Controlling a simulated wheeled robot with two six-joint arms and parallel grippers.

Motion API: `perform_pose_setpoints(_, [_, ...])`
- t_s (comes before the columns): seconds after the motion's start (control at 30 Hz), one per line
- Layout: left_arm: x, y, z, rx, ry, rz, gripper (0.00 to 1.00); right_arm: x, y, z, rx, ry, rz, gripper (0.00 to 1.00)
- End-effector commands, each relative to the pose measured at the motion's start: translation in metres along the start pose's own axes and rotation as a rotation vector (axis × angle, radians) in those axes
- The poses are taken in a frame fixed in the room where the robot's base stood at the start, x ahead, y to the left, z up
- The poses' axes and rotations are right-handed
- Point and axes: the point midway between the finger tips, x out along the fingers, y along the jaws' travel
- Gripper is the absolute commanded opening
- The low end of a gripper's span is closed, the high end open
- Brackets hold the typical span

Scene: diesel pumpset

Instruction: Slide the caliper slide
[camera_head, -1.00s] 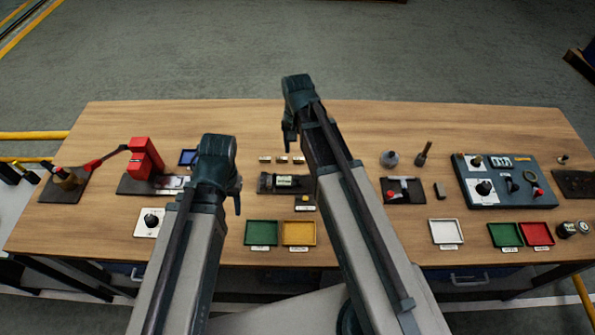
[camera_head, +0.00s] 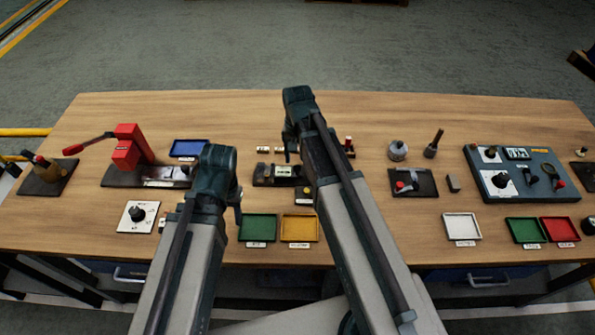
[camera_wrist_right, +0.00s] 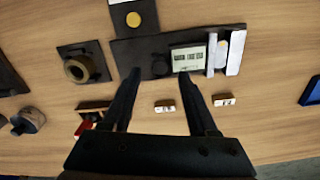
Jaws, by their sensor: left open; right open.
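The caliper device, as I take it, is a dark base (camera_head: 265,176) near the middle of the bench, with a pale display (camera_head: 284,171). In the right wrist view the dark base (camera_wrist_right: 127,50) carries the display (camera_wrist_right: 187,59), white upright pieces (camera_wrist_right: 235,52) and a small dark part (camera_wrist_right: 160,66). My right gripper (camera_head: 291,146) is open and empty above the device; in the wrist view its fingertips (camera_wrist_right: 157,73) straddle the small dark part. Contact cannot be told. My left gripper (camera_head: 238,206) is open near the green tray (camera_head: 258,228). My right arm hides some bench.
Small blocks (camera_wrist_right: 165,105) lie under the right fingers. A ring on a dark plate (camera_wrist_right: 62,49) and a yellow-disc block (camera_wrist_right: 119,19) sit close by. A red lever press (camera_head: 127,150) and blue tray (camera_head: 189,148) stand left. The instrument panel (camera_head: 525,190) is right. The bench's back strip is clear.

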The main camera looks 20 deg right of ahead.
Motion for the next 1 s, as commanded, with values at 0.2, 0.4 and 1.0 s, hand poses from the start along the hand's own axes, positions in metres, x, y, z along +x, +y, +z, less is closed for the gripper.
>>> perform_pose_setpoints(0.2, [0.028,0.003,-0.002,0.000,0.000,0.000,0.50,0.028,0.000,0.000,0.000,0.000,0.000,0.59])
perform_pose_setpoints(0.4, [0.029,0.003,-0.002,0.000,0.000,0.000,0.50,0.030,0.000,0.000,0.000,0.000,0.000,0.59])
perform_pose_setpoints(1.0, [0.029,0.003,-0.002,0.000,0.000,0.000,0.50,0.029,0.000,0.000,0.000,0.000,0.000,0.00])
